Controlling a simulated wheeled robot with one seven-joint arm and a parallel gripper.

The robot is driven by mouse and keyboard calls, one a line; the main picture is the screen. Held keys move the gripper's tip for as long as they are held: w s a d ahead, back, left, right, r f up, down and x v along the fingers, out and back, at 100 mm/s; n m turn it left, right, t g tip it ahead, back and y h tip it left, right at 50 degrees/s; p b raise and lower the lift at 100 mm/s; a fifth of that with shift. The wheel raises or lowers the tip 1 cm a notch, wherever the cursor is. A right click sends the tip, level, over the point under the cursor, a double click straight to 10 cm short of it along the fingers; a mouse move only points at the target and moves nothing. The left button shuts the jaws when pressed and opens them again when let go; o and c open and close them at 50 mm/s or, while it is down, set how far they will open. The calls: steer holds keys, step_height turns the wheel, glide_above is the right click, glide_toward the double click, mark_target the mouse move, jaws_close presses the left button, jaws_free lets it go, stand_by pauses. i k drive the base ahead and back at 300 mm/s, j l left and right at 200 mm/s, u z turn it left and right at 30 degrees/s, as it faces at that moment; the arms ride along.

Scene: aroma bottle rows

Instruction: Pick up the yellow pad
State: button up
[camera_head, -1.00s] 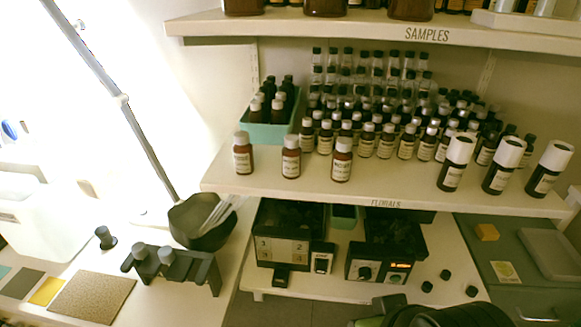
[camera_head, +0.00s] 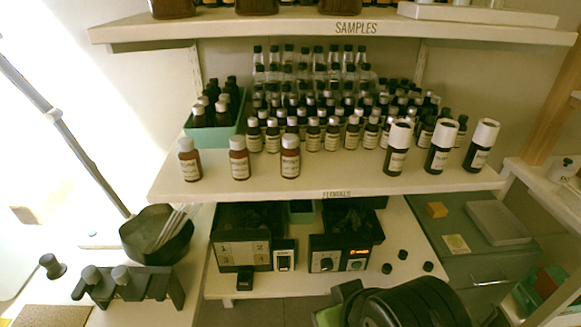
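My gripper's fingers do not show. Nothing is seen touching the pad.
A pale tray (camera_head: 498,222) lies right of the pad. Several small black caps (camera_head: 402,255) lie to its left. The lower shelf (camera_head: 330,186), crowded with bottles, overhangs behind it. A black device with a lit display (camera_head: 340,255) stands further left.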

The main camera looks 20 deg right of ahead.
mark_target(437, 209)
steer(key=i+j, duration=0.1)
steer(key=j, duration=0.8)
steer(key=j+z, duration=0.1)
steer(key=z, duration=0.3)
steer(key=j+z, duration=0.1)
steer(key=z, duration=0.7)
steer(key=k+j+z, duration=0.1)
steer(key=z, duration=0.3)
steer(key=k+z, duration=0.1)
steer(key=z, duration=0.3)
steer(key=i+l+u, duration=0.45)
steer(key=l+u, duration=0.25)
steer(key=i+l+u, duration=0.15)
steer(key=l+u, duration=0.55)
steer(key=l, duration=0.2)
steer(key=l+u, duration=0.35)
steer(key=l, duration=0.15)
steer(key=i+l, duration=0.05)
